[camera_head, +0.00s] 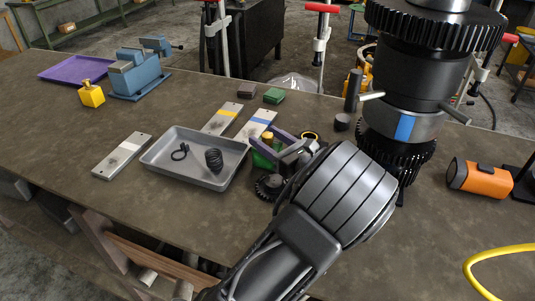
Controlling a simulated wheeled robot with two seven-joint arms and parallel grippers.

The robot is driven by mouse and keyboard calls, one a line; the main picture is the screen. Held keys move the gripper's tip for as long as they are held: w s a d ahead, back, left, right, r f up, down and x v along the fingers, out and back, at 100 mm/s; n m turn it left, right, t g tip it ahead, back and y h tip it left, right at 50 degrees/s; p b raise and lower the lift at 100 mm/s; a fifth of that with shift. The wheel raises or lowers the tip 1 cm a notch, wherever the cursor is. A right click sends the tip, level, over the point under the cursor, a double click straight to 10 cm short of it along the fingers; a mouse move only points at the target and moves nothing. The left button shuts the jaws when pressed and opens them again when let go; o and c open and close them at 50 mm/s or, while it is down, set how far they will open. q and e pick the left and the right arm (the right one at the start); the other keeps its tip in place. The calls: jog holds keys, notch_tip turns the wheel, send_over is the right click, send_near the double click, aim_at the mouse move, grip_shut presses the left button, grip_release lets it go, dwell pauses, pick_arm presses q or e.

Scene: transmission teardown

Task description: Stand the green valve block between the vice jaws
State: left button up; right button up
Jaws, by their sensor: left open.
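The green valve block (274,95) lies on the bench, just right of a dark brown block (247,90). The blue vice (141,76) stands at the back left of the bench. Its jaws are too small in view to judge their gap, and I see no green block between them. My left gripper (273,147) is open over the middle of the bench, in front of the green block and apart from it. My right gripper is out of view.
A grey metal tray (160,158) holds a black spring and ring. Pale plates (121,155) lie around it. A tall gear stack (417,85) stands at right.

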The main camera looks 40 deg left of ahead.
pick_arm(q)
jog(key=shift+c, duration=0.3)
grip_shut()
jog(key=shift+r, duration=0.1)
dwell(0.9)
